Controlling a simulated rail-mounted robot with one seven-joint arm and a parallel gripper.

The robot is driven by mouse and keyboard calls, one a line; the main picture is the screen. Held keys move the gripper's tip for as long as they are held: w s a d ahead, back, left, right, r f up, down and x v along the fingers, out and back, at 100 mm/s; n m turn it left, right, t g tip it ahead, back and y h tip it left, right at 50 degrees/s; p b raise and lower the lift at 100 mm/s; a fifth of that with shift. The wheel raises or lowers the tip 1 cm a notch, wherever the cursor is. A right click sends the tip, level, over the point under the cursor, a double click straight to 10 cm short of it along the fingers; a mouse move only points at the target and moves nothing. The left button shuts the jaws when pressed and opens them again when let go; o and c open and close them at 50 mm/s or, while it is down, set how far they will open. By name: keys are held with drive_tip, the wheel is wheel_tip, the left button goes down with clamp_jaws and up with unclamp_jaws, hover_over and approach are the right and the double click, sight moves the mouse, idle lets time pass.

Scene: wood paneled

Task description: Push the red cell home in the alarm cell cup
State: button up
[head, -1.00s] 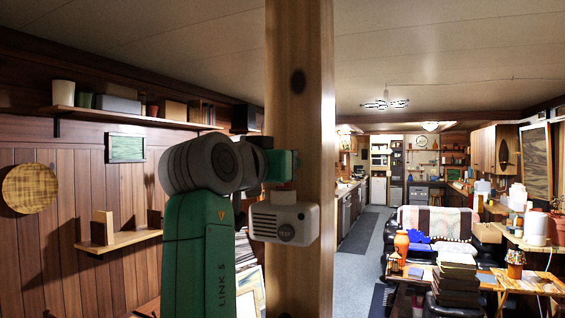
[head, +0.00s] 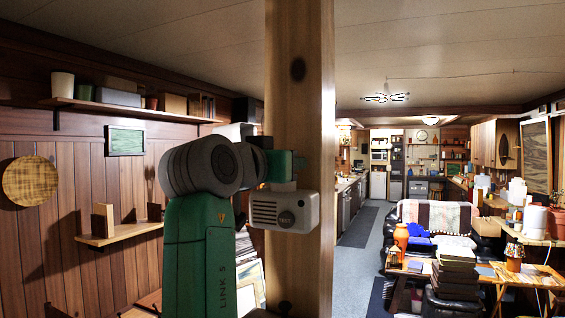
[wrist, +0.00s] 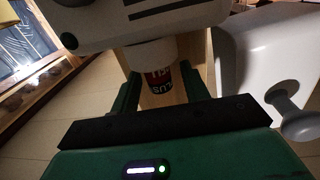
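The white alarm box (head: 285,210), with a slotted face and a round grey button, is on the wooden post (head: 298,110). It fills the top of the wrist view (wrist: 150,18). The red cell (wrist: 160,82), with a black band and white lettering, stands between my two green fingers in the wrist view. Its far end meets a white round part under the alarm box, perhaps the cup; how deep it sits I cannot tell. My gripper (wrist: 160,90) has a narrow gap on each side of the cell and looks open around it. The head view does not show the cell.
A white curved body with a grey knob (wrist: 290,108) is close to the right of my gripper in the wrist view. The post stands close beside my arm. A wall shelf (head: 130,109) is at the left; a table with stacked books (head: 455,275) is farther right.

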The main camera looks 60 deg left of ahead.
drive_tip(key=b+v, duration=0.3)
drive_tip(key=v, duration=0.5)
drive_tip(key=shift+w, duration=0.15)
idle(0.7)
